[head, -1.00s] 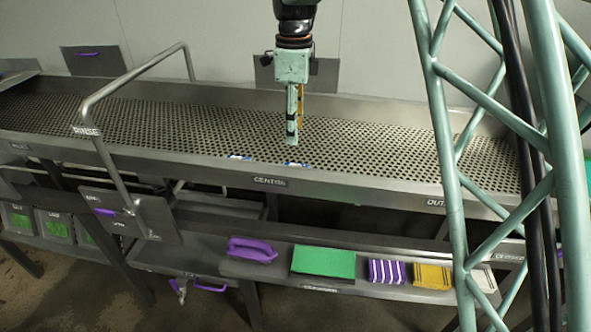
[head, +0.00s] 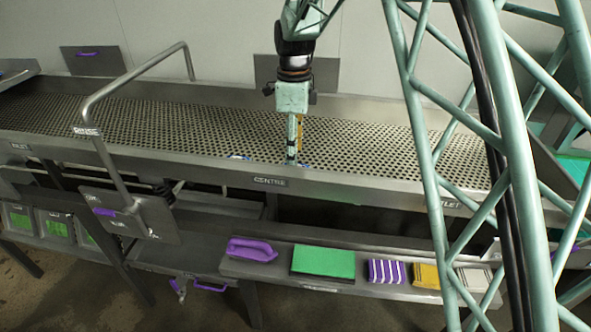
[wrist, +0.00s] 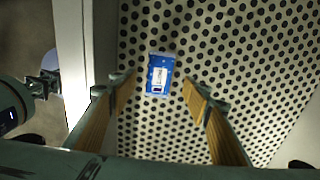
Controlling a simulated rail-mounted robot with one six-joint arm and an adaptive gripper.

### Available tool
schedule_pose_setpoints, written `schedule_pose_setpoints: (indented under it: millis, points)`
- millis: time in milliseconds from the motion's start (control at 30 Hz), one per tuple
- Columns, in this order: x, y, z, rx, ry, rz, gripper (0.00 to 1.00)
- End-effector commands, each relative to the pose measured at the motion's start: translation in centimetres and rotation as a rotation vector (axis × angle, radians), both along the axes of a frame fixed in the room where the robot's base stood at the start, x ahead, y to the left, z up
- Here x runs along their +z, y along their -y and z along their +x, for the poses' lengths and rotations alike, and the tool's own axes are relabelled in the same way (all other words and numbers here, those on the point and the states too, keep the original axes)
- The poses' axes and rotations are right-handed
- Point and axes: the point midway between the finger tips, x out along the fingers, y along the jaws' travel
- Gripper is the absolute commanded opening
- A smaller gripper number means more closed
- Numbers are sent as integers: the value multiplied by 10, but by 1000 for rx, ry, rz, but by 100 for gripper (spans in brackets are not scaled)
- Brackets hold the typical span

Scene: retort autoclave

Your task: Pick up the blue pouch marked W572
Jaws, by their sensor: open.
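A small blue pouch (wrist: 151,76) with a white label lies flat on the perforated tray in the wrist view. Its print is too small to read. My gripper (wrist: 156,84) is open, with one orange-padded finger on each side of the pouch in that view and nothing held. In the head view my gripper (head: 292,158) points down low over the tray near its front edge, above the CENTRE label. It mostly hides the pouch there. Another small blue-and-white item (head: 239,157) lies to the left; its marking cannot be read.
The perforated tray (head: 390,150) is otherwise clear around the gripper, with a raised front rim (head: 215,166). A bent rail handle (head: 130,75) stands to the left. A lower shelf holds a purple handled item (head: 251,249), a green block (head: 323,261) and folded cloths (head: 386,272).

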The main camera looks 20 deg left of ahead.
Motion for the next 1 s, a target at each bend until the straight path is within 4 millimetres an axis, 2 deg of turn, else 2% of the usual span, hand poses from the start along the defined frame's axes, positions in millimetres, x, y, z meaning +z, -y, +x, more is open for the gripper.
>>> schedule_pose_setpoints:
  millis: [267, 700, 1000]
  points:
    - [-3, 0, 0, 0, 0, 0, 44]
    - [-43, 3, 0, 0, -1, 0, 44]
    - [-52, 3, 0, 0, 1, 0, 44]
